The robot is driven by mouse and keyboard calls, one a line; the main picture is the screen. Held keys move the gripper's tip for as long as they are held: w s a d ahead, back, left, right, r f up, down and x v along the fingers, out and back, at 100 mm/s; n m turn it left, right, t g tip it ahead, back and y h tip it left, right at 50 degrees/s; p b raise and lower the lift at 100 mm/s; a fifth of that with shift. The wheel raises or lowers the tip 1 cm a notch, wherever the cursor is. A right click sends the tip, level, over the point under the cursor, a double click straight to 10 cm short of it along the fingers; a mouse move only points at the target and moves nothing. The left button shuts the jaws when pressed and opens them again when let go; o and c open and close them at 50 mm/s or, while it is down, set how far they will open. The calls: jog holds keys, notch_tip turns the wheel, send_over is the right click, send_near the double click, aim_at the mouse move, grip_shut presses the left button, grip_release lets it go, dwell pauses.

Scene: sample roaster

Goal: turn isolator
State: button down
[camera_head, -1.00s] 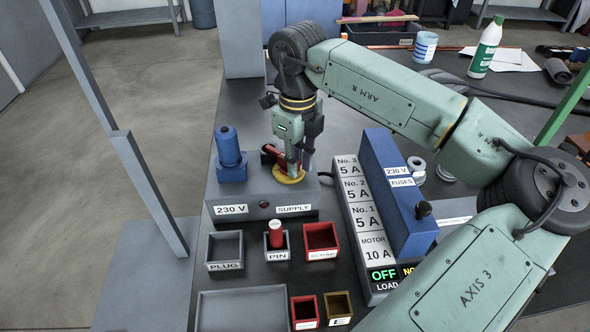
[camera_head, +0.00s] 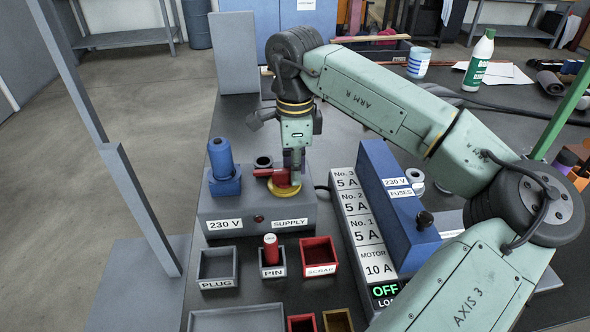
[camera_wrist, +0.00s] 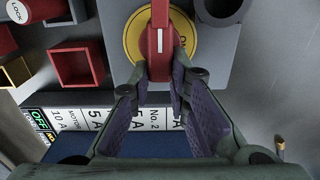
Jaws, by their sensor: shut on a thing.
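The isolator is a red handle (camera_head: 272,176) on a yellow disc (camera_head: 285,191), on top of the grey supply box (camera_head: 240,212). In the wrist view the red handle (camera_wrist: 159,38) runs up and down across the yellow disc (camera_wrist: 134,38), and part of an "ON" mark shows to its right. My gripper (camera_head: 293,178) points down at the isolator. In the wrist view my gripper (camera_wrist: 166,72) has its fingers on either side of the handle's near end, shut on it. The fingers hide part of the handle in the head view.
A blue plug (camera_head: 223,166) and a dark round socket (camera_head: 264,162) stand on the supply box. Bins for plug (camera_head: 219,265), pin (camera_head: 272,257) and scrap (camera_head: 318,259) are in front. The blue fuse box (camera_head: 389,205) stands close on the right; a display reads "OFF".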

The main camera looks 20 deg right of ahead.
dwell(0.3)
jog(key=c, duration=1.5)
grip_release()
notch_tip(320, 180, up, 12)
jog(key=shift+r, duration=0.1)
